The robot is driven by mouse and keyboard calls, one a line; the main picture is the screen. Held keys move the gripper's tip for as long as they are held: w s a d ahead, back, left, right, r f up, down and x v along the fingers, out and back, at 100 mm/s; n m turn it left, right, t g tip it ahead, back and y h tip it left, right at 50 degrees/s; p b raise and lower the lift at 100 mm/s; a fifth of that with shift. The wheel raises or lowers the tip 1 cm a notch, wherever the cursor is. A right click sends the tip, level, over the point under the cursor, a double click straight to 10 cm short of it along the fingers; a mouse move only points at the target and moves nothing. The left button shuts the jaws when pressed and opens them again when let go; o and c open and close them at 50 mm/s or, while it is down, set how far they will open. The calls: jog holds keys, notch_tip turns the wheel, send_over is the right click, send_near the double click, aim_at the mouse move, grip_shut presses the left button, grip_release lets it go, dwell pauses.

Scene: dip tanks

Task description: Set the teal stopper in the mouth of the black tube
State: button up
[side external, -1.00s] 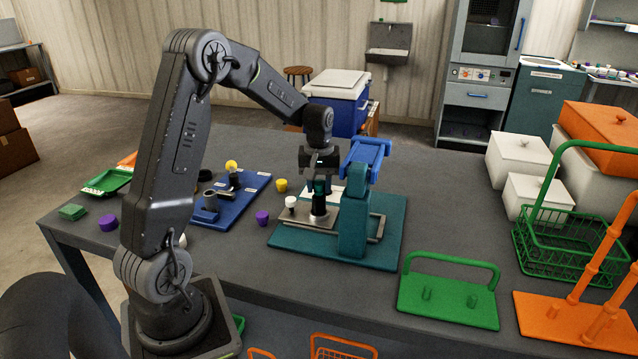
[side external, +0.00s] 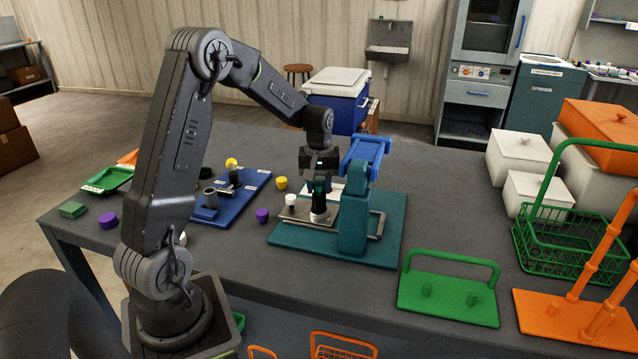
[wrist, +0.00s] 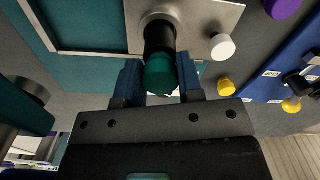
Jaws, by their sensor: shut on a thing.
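The teal stopper (wrist: 158,76) is between the blue fingertips of my gripper (wrist: 159,82) in the wrist view; the gripper is shut on it. The black tube (wrist: 159,38) stands directly beyond the stopper, on a metal plate. The stopper is in line with the tube's mouth and covers it from the wrist view. I cannot tell how deep it sits in the mouth. In the side view my gripper (side external: 319,188) points straight down over the black tube (side external: 319,207), which looks upright; the stopper is mostly hidden by the fingers there.
A teal stand with a blue top (side external: 354,215) rises close to the right of my gripper. A white stopper (side external: 291,201) is beside the tube on the metal plate. Purple (side external: 262,216) and yellow (side external: 281,183) stoppers and a blue rack (side external: 238,205) lie to the left.

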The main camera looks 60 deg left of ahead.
jog(key=shift+f, duration=0.35)
dwell(0.4)
jog(key=o, duration=1)
jog(key=shift+o, duration=0.7)
jog(key=o, duration=0.4)
jog(key=shift+r, duration=0.1)
jog(key=shift+r, duration=3.95)
